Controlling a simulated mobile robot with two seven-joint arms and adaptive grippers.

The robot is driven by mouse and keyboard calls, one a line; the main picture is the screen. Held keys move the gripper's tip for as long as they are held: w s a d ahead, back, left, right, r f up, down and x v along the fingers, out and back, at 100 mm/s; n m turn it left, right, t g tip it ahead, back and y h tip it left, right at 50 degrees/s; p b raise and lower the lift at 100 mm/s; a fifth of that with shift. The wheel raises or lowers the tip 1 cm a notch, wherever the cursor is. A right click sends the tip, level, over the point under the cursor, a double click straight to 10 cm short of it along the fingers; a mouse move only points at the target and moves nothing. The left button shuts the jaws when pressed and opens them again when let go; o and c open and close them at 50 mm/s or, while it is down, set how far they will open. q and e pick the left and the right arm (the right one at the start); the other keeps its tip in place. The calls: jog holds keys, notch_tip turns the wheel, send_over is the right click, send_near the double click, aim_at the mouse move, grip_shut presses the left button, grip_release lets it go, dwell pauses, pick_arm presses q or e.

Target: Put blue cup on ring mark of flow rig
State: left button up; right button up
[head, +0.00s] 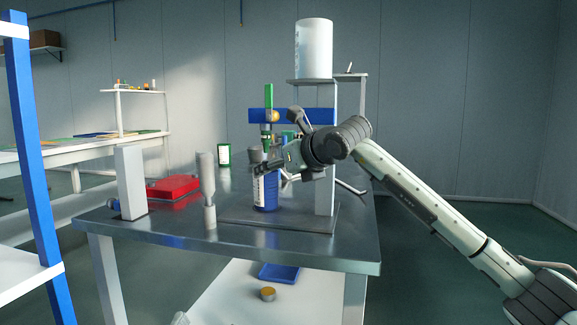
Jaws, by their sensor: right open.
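The flow rig stands on the dark metal table, with a base plate (285,221), an upright post, a blue crossbar (318,116) and a white tank (314,48) on top. A blue cylinder with a white label, apparently the blue cup (266,193), stands upright on or just above the base plate, below the green-handled valve (268,97). My right gripper (259,167) is open at the top of the cup, its fingers partly covering it. I cannot tell whether they touch. The ring mark cannot be made out. My left gripper is out of view.
A red box (173,188), a white block (131,182) and a grey bottle-like object (207,190) stand on the table left of the rig. A blue tray (279,273) and a small round tin (268,294) lie on the shelf below. A blue-posted rack (37,170) is at far left.

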jog(key=v, duration=0.5)
jog(key=shift+s+d+r, duration=0.15)
jog(key=shift+s, duration=0.15)
